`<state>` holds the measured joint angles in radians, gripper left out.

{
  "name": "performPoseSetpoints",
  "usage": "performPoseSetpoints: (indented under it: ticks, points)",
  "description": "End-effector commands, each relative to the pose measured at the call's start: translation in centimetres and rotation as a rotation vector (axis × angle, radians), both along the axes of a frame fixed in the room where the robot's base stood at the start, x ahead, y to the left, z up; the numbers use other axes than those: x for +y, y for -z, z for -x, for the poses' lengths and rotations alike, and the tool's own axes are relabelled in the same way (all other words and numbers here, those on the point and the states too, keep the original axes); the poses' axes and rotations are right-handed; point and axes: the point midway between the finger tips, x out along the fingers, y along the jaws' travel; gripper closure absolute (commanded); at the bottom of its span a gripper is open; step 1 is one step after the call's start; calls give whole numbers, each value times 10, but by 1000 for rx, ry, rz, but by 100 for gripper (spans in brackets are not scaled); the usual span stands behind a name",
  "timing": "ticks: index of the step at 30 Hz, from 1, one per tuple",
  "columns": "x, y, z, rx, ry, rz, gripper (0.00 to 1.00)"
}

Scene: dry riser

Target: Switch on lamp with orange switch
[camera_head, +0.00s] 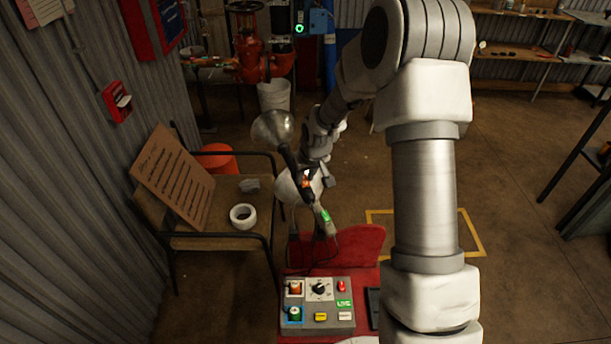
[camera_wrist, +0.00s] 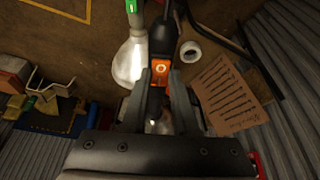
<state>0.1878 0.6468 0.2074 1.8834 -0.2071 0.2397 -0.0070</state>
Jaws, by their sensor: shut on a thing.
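The lamp with the orange switch has a metallic cone-shaped head (camera_head: 272,128) and a black handle. Its orange switch (camera_head: 306,182) shows small in the head view. In the wrist view the orange switch (camera_wrist: 160,70) lies between my fingers, with a light round mark on it. My gripper (camera_head: 314,182) is shut on the lamp at the switch; the wrist view shows my gripper (camera_wrist: 162,88) with one finger on each side. A second lamp with a white shade (camera_wrist: 129,62) and a green part (camera_wrist: 131,6) stands close beside it. I cannot tell whether the orange-switch lamp is lit.
A control box (camera_head: 318,305) with several buttons and a knob is at the front, by a red surface (camera_head: 355,247). At left, a chair (camera_head: 205,240) bears a notice board (camera_head: 172,178) and a white tape roll (camera_head: 243,216). Open floor lies to the right.

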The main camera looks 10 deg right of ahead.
Motion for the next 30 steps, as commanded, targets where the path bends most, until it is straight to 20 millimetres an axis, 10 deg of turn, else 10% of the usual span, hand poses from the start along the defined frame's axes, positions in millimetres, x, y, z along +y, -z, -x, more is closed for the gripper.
performPoseSetpoints:
  ticks: [30]
  points:
    - [2,-2,-12,394,-1,61,100]
